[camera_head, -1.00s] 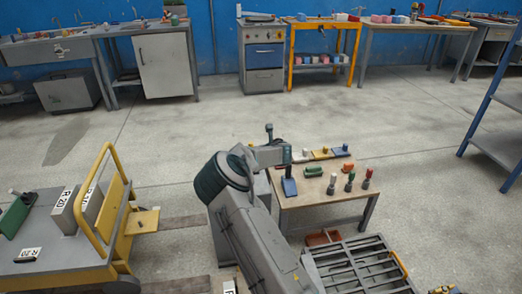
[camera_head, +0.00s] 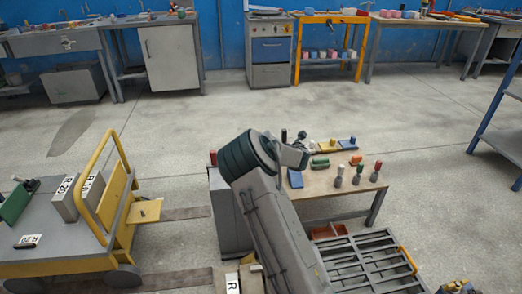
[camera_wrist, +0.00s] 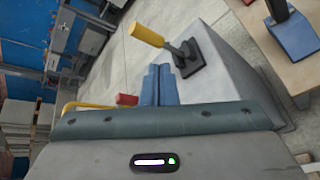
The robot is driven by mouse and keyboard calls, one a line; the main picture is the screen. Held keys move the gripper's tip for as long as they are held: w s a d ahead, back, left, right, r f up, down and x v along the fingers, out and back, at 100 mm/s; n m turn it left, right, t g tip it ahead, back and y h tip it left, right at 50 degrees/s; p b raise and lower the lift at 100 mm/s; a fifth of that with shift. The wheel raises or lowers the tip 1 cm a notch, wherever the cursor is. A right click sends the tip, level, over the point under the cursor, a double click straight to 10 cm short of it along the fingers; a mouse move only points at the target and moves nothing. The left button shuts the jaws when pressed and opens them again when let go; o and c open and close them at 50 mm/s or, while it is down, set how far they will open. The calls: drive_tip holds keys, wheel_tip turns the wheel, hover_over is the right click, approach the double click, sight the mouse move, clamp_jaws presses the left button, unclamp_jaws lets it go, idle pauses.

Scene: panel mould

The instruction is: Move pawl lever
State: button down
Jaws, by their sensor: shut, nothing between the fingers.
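A lever with a yellow grip (camera_wrist: 148,36) and a dark square base (camera_wrist: 187,58) stands on the grey cabinet top (camera_wrist: 222,62) in the wrist view. A red grip (camera_wrist: 127,100) shows left of my fingers; it appears in the head view (camera_head: 212,158) at the cabinet's left edge. Which one is the pawl lever I cannot tell. My gripper (camera_wrist: 160,68) is shut and empty, its blue fingers apart from the yellow-gripped lever in the picture. The arm hides most of the cabinet (camera_head: 228,215) in the head view.
A wooden table (camera_head: 330,186) right of the cabinet holds a blue plate (camera_head: 295,179), a green block (camera_head: 320,162) and several upright pegs. A slatted grey rack (camera_head: 365,265) lies in front. A yellow trolley (camera_head: 120,215) stands left. Open floor lies behind.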

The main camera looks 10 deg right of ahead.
drive_tip(key=s+f+m+t+b, duration=0.2)
drive_tip(key=m+b, duration=0.5)
drive_tip(key=m, duration=0.6)
drive_tip(key=s+f+m+t+b, duration=0.25)
drive_tip(key=m+b, duration=0.55)
drive_tip(key=m, duration=0.6)
drive_tip(key=w+a+r+b, duration=0.1)
drive_tip(key=w+a+b, duration=0.2)
drive_tip(key=w, duration=1)
drive_tip(key=shift+w+b, duration=0.2)
drive_tip(key=shift+b, duration=0.5)
drive_tip(key=shift+r+p, duration=0.2)
drive_tip(key=shift+p, duration=0.25)
